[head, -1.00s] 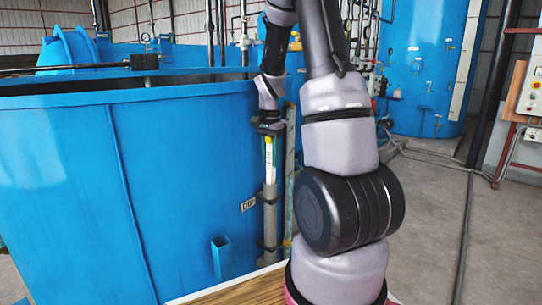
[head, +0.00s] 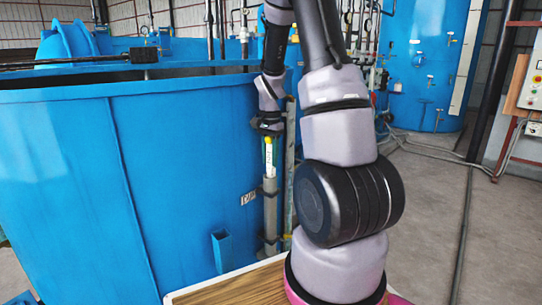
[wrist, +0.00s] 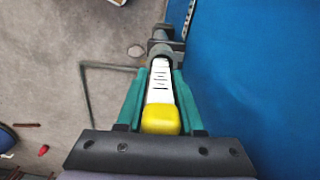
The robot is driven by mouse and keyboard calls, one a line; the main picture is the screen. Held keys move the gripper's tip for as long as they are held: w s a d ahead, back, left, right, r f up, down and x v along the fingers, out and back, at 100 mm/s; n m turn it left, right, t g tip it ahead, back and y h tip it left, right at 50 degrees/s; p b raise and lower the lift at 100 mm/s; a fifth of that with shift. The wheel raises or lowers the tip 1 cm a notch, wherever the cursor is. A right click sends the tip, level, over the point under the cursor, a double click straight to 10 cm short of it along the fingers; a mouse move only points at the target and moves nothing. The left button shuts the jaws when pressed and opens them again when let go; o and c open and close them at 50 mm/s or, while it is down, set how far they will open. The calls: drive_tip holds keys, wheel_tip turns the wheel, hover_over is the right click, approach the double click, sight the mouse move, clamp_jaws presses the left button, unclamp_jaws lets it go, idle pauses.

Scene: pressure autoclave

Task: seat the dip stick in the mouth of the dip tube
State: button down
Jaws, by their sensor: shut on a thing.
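My gripper (head: 268,126) is above the dip tube, fingers pointing down, beside the blue tank wall. It is shut on the dip stick (head: 268,158), a white marked strip with a yellow top. In the wrist view the stick (wrist: 160,88) lies between the green fingers of my gripper (wrist: 160,98), its yellow end nearest the camera. The dip tube (head: 270,212) is an upright grey pipe along the tank. The stick is roughly upright and lines up with the tube's mouth. Its lower end is hidden at the mouth, so I cannot tell how deep it sits.
The big blue open tank (head: 130,180) fills the left, its wall close to the tube. A thin upright post (head: 290,170) stands just right of the tube. A wooden board (head: 235,288) is at the front. Grey floor (head: 430,220) is open at the right.

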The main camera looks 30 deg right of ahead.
sight(270, 138)
drive_tip(key=shift+a+f, duration=0.15)
drive_tip(key=shift+f, duration=1)
drive_tip(key=shift+a+f, duration=0.15)
drive_tip(key=shift+f, duration=1)
drive_tip(key=shift+c, duration=2.3)
unclamp_jaws()
drive_tip(key=shift+r, duration=0.1)
drive_tip(key=shift+w+r, duration=0.15)
drive_tip(key=shift+r, duration=0.2)
wheel_tip(270, 138, up, 9)
drive_tip(key=shift+d+r, duration=0.25)
drive_tip(key=shift+r, duration=0.35)
drive_tip(key=shift+s+d, duration=0.1)
drive_tip(key=shift+s, duration=0.1)
